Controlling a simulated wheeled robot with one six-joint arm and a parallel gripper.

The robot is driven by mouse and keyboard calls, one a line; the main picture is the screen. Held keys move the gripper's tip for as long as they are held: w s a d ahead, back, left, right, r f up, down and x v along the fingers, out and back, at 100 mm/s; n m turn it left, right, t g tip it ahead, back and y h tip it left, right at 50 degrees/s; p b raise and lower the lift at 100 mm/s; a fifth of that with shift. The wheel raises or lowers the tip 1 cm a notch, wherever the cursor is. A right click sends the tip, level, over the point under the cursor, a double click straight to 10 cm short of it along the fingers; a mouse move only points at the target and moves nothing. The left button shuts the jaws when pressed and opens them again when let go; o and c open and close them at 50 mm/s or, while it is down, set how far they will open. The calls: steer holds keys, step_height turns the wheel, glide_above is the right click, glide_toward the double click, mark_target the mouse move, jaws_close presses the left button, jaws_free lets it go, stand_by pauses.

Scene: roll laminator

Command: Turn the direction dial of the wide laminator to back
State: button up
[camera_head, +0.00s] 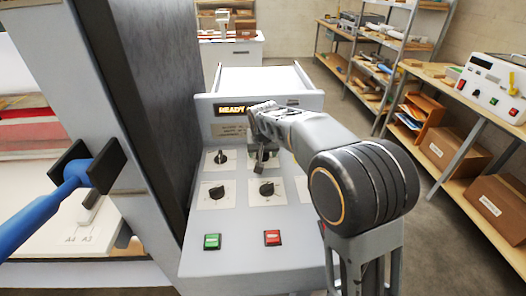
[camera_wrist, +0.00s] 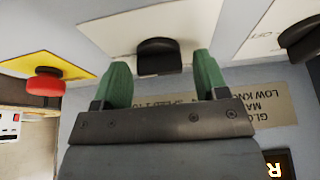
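The wide laminator's sloped grey control panel (camera_head: 240,222) carries several black dials on white plates. My gripper (camera_head: 262,155) is over its upper row and hides part of it. In the wrist view my gripper (camera_wrist: 163,78) is open, its two green fingers to either side of a black dial (camera_wrist: 158,55), with a gap on each side. Another dial (camera_wrist: 302,38) on a white plate is at the right edge. In the head view an upper-left dial (camera_head: 220,157) and two lower dials (camera_head: 217,192) (camera_head: 267,189) show. The dial labels are too small or hidden to read.
A green button (camera_head: 212,241) and a red button (camera_head: 272,238) are low on the panel. A red knob on a yellow plate (camera_wrist: 46,84) is left in the wrist view. A lit READY display (camera_head: 232,111) is above the dials. Shelves (camera_head: 385,60) stand at right.

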steer(key=shift+o, duration=0.3)
steer(key=shift+r, duration=0.1)
steer(key=shift+s+r, duration=0.15)
steer(key=shift+r, duration=0.2)
steer(key=v, duration=1.3)
steer(key=shift+f, duration=0.15)
